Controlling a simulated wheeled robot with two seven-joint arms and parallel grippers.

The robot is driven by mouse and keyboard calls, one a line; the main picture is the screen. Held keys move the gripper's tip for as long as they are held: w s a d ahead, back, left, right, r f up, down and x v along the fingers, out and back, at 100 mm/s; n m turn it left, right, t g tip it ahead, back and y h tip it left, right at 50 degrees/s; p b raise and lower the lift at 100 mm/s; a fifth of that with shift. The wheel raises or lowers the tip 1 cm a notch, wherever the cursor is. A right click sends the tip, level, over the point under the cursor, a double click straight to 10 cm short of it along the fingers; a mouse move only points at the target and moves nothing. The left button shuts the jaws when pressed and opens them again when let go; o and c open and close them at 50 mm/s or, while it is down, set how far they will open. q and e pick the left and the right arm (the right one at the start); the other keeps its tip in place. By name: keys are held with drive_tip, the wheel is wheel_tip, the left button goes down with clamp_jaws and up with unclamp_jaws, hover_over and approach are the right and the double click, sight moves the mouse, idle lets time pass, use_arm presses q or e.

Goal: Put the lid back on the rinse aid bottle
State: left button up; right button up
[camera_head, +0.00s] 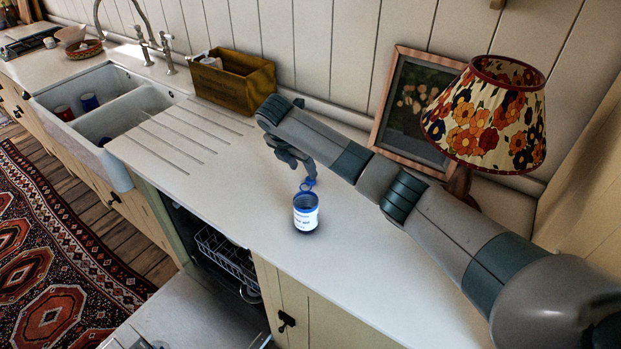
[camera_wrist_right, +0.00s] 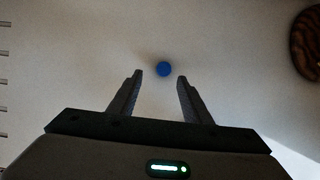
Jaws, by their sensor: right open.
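The rinse aid bottle (camera_head: 306,218) stands upright on the counter, with a white label and a blue rim around its dark top. A small blue lid (camera_head: 308,184) shows just behind the bottle; I cannot tell whether the two touch. In the right wrist view the lid is a blue disc (camera_wrist_right: 164,69) on the pale counter, beyond the fingertips and between their lines. My right gripper (camera_head: 300,168) is open and empty, pointing down close to the lid. It also shows in the right wrist view (camera_wrist_right: 160,76). My left gripper is not in view.
A floral lamp (camera_head: 487,115) and a framed picture (camera_head: 413,110) stand behind my right arm. A wooden box (camera_head: 232,82) stands at the back wall. The sink (camera_head: 105,95) holds cups. An open dishwasher (camera_head: 222,250) is below. The counter right of the bottle is clear.

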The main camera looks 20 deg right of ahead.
drive_tip(key=shift+d+f+p, duration=0.2)
drive_tip(key=shift+f+p, duration=0.05)
drive_tip(key=shift+p, duration=0.1)
drive_tip(key=p+x, duration=0.1)
drive_tip(key=x, duration=0.1)
drive_tip(key=p+x, duration=0.1)
drive_tip(key=shift+s+d+f, duration=0.1)
drive_tip(key=shift+d+f, duration=0.2)
drive_tip(key=shift+d, duration=0.05)
drive_tip(key=shift+d+f, duration=0.1)
drive_tip(key=shift+f, duration=0.35)
drive_tip(key=c, duration=1.1)
